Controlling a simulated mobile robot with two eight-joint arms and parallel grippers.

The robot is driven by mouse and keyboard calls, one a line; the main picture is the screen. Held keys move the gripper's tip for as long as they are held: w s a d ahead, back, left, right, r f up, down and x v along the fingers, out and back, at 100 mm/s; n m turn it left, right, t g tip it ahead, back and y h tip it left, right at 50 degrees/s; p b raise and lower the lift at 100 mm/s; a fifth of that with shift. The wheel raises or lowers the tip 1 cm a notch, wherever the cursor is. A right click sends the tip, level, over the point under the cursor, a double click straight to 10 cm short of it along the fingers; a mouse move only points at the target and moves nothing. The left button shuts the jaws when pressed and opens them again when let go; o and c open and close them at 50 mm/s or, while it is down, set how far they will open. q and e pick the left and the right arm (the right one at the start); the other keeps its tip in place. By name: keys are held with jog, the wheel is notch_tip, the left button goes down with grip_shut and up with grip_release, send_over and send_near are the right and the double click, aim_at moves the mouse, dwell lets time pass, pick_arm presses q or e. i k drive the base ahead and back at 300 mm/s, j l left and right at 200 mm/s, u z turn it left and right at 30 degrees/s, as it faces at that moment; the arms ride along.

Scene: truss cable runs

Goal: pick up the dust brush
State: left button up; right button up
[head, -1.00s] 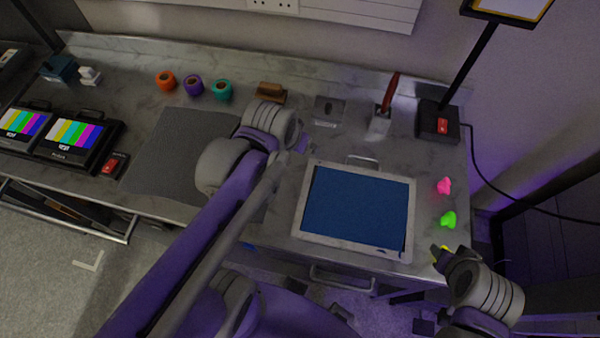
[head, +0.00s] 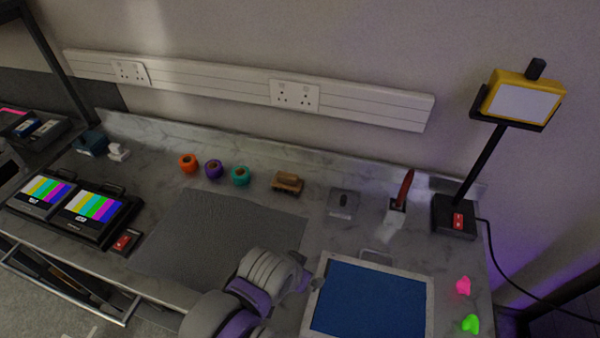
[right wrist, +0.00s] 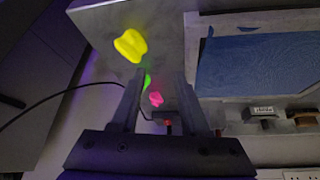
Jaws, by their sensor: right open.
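A small wooden-topped block with a dark base (head: 287,182), which looks like the dust brush, sits at the back of the worktop. A red-handled tool (head: 405,188) stands tilted in a small metallic holder further right; its lower end is hidden. My left gripper (head: 312,282) is beside the blue-topped tray's left edge, in front of the block and apart from it; its fingers are too unclear to read. My right gripper (right wrist: 160,75) is open and empty in the right wrist view, with bright putty-like lumps beyond its fingers. It is outside the head view.
The white-framed blue tray (head: 375,297) lies front right. A grey mat (head: 200,240) lies left of it. Orange, purple and teal rolls (head: 213,169) stand behind the mat. A lamp (head: 520,100) on a black base rises at right. Pink (head: 463,286) and green lumps (head: 470,324) lie near the right edge.

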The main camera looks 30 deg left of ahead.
aim_at(284, 180)
jog(key=j+u, duration=0.2)
jog(key=u, duration=0.3)
jog(key=j+u, duration=0.2)
jog(key=u, duration=0.3)
jog(key=j+u, duration=0.25)
jog(key=j, duration=0.15)
jog(key=i+j+u, duration=0.1)
jog(key=j+u, duration=0.2)
jog(key=j, duration=0.1)
